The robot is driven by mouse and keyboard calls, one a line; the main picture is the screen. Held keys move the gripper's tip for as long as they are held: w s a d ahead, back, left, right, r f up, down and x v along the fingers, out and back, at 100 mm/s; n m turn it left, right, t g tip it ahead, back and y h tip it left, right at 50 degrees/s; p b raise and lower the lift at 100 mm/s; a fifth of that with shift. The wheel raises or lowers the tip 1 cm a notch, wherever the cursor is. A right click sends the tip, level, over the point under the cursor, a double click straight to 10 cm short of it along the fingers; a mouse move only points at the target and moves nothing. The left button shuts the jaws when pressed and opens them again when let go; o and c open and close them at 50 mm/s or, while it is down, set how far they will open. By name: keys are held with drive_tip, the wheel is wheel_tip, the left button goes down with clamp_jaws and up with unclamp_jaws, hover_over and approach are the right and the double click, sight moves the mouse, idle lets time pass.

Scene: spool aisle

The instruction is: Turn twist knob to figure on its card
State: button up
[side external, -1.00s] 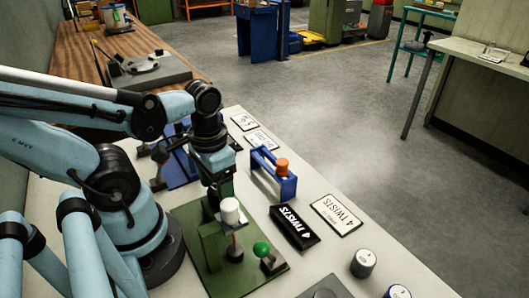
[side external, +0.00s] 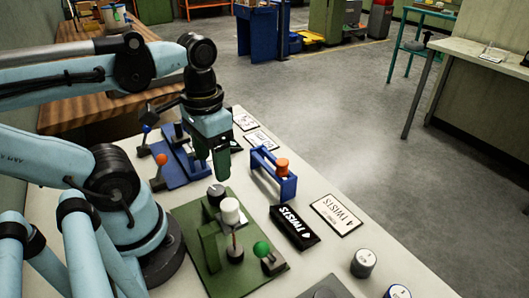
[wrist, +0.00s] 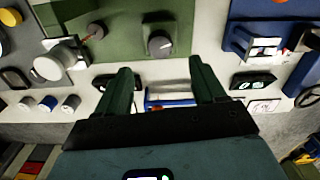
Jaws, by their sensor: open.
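A dark round knob (side external: 216,193) with a pale mark on top stands on the green board (side external: 262,284); it also shows in the wrist view (wrist: 160,44). A white cylinder (side external: 230,211) stands beside it on the same board. A black block (side external: 294,228) and a white card (side external: 337,215) both read "4 TWISTS". My gripper (side external: 221,178) is raised above the far end of the board, apart from the knob. In the wrist view its fingers (wrist: 160,66) are spread and empty, with the knob just beyond the tips.
A green-ball lever (side external: 262,249) stands on the board's near right corner. A blue frame with an orange cap (side external: 282,165) stands to the right of my gripper. A blue board with levers (side external: 175,165) lies behind. Small capped cylinders (side external: 363,263) stand at the front right.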

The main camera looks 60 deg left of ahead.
drive_tip(key=shift+r, duration=2.35)
drive_tip(key=shift+o, duration=0.5)
drive_tip(key=w+d+f+m+t, duration=0.1)
drive_tip(key=w+f+t, duration=0.3)
drive_tip(key=w, duration=0.7)
drive_tip(key=t, duration=0.2)
drive_tip(key=shift+w+d+f+t, duration=0.15)
drive_tip(key=shift+d+t, duration=0.05)
drive_tip(key=shift+t, duration=0.2)
drive_tip(key=shift+o, duration=1.1)
drive_tip(key=shift+w+d, duration=0.15)
drive_tip(key=shift+w, duration=0.15)
drive_tip(key=shift+o, duration=1.3)
drive_tip(key=w+d+r+g, duration=0.1)
drive_tip(key=d+r+g, duration=0.2)
drive_tip(key=d+r, duration=0.2)
drive_tip(key=shift+w+r+h, duration=0.25)
drive_tip(key=shift+r+h, duration=0.05)
drive_tip(key=shift+r, duration=0.1)
drive_tip(key=d+r+g, duration=0.4)
drive_tip(key=d+r, duration=0.1)
wheel_tip(320, 180, down, 10)
drive_tip(key=shift+s, duration=0.4)
drive_tip(key=shift+a+r, duration=0.1)
drive_tip(key=shift+r, duration=0.05)
